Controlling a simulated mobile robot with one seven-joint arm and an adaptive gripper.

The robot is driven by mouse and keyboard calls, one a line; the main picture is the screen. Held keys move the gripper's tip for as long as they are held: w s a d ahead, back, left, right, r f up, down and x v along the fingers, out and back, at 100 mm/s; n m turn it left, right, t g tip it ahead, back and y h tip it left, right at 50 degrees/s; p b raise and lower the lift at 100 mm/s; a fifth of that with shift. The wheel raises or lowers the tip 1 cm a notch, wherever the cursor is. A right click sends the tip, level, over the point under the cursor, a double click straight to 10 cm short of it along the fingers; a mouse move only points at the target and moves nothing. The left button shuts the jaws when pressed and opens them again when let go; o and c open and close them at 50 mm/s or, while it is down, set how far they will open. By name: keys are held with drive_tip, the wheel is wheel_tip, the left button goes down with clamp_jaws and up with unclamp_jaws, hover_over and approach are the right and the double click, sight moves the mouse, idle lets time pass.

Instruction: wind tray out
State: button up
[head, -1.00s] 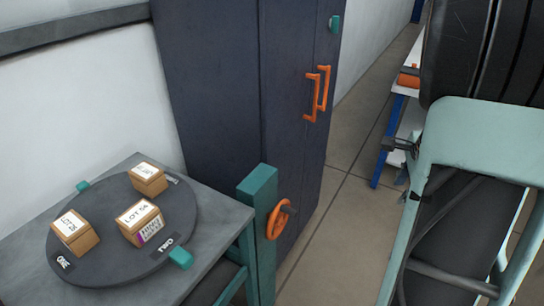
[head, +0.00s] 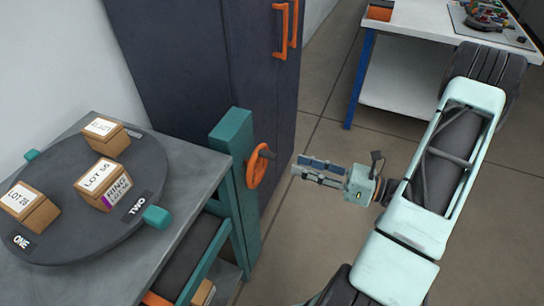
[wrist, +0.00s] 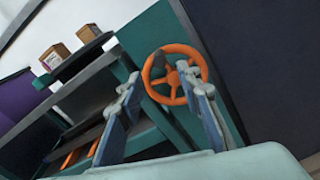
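An orange handwheel (head: 257,166) with a dark knob is mounted on the teal post (head: 234,190) at the table's right side. It also shows in the wrist view (wrist: 176,75), straight ahead between my fingers. My gripper (head: 318,172) is in front of the wheel, apart from it, with its two fingers spread and nothing between them. In the wrist view my gripper (wrist: 165,115) is open. Below the tabletop is a dark tray-like surface with a teal rim (head: 207,262), partly hidden by the table.
A dark turntable (head: 58,190) on the grey table holds three labelled boxes, one of them marked LOT 56 (head: 104,184). A dark cabinet (head: 200,70) with orange handles stands behind. A white workbench (head: 420,28) is at the back right.

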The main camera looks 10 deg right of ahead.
sight(272, 157)
drive_tip(key=x, duration=0.9)
drive_tip(key=shift+a, duration=0.2)
drive_tip(key=shift+c, duration=0.3)
clamp_jaws()
